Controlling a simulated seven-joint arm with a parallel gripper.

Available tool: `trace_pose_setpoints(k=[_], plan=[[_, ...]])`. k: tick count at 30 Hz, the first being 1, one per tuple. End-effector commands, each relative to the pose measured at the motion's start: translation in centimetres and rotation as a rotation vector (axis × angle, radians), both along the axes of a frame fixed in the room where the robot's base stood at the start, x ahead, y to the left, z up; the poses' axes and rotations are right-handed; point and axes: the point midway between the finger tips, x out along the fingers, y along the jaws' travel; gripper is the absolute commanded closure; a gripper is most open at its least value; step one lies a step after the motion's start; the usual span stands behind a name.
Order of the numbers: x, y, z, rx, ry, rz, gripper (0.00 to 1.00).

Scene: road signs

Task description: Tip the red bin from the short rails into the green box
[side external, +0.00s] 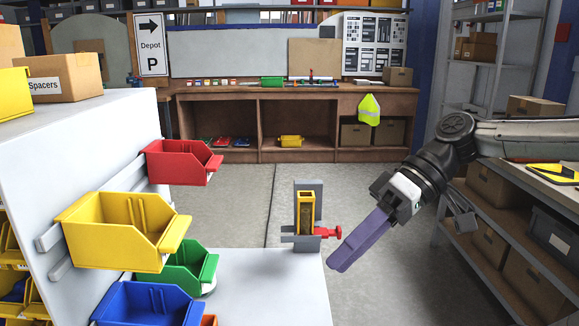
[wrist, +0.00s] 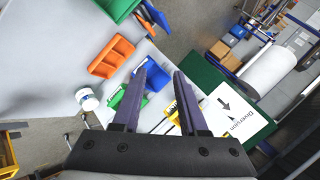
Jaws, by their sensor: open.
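The red bin (side external: 180,162) hangs on the upper, short rails of the white panel at the left in the side external view. It looks empty and level. A green open box (side external: 190,268) is lower down, partly hidden behind the yellow and blue bins; I cannot tell what supports it. A green container (wrist: 118,97) shows beside a finger in the wrist view; I cannot tell whether it is the same one. My gripper (side external: 347,255), with purple fingers, is well to the right of the red bin, pointing down-left.
A yellow bin (side external: 125,228) and a blue bin (side external: 147,304) are at the left. A grey stand with a yellow part and red clamp (side external: 328,233) is between my gripper and the bins. In the wrist view are an orange tray (wrist: 110,57) and a white jar (wrist: 87,99).

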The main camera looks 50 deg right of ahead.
Motion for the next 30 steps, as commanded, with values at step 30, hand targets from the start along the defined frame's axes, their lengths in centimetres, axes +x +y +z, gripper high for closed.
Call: trace_pose_setpoints(k=[30], plan=[[28.3,-16.2,0.3,0.881,-0.031,-0.487,0.57]])
